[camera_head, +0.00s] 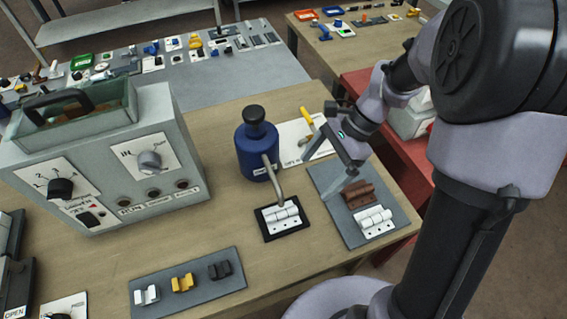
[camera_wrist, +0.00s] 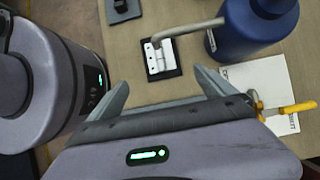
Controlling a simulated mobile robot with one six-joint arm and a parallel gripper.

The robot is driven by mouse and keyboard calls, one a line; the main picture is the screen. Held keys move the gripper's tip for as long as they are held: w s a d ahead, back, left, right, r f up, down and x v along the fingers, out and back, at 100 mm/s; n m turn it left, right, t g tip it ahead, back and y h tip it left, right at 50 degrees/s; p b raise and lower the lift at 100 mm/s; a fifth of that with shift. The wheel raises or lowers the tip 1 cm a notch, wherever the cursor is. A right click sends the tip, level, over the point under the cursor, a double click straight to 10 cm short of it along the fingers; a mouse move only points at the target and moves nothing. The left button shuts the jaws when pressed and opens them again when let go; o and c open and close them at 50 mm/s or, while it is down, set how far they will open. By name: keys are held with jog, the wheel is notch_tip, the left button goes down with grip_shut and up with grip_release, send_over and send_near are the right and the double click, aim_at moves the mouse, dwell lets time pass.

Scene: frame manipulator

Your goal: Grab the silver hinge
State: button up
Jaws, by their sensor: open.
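On a grey plate (camera_head: 330,180) at the right of the wooden table lie a brown hinge (camera_head: 358,193) and a pale silver-white hinge (camera_head: 373,221) in front of it. A similar silver-white hinge (camera_head: 282,217) sits on a black pad near the bent metal rod of a blue bottle; it also shows in the wrist view (camera_wrist: 153,57). My gripper (camera_head: 334,168) is above the far part of the grey plate, behind the hinges there. In the wrist view its fingers (camera_wrist: 165,88) are spread with nothing between them. The grey plate's hinges do not show in the wrist view.
The blue bottle (camera_head: 257,152) stands left of my gripper, with a yellow-handled part (camera_head: 307,117) behind. A large control box (camera_head: 110,165) fills the left. A plate with several small clips (camera_head: 187,284) lies in front. Bare table separates these plates.

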jog(key=b, duration=0.5)
send_near(284, 212)
jog(key=x, duration=0.5)
jog(key=shift+s, duration=0.15)
jog(key=b+x, duration=0.3)
jog(key=x, duration=0.1)
jog(key=shift+f, duration=0.3)
jog(key=shift+a+f, duration=0.15)
jog(key=shift+a, duration=0.05)
jog(key=shift+r, duration=0.2)
jog(key=shift+c, duration=0.4)
jog(key=c, duration=1.6)
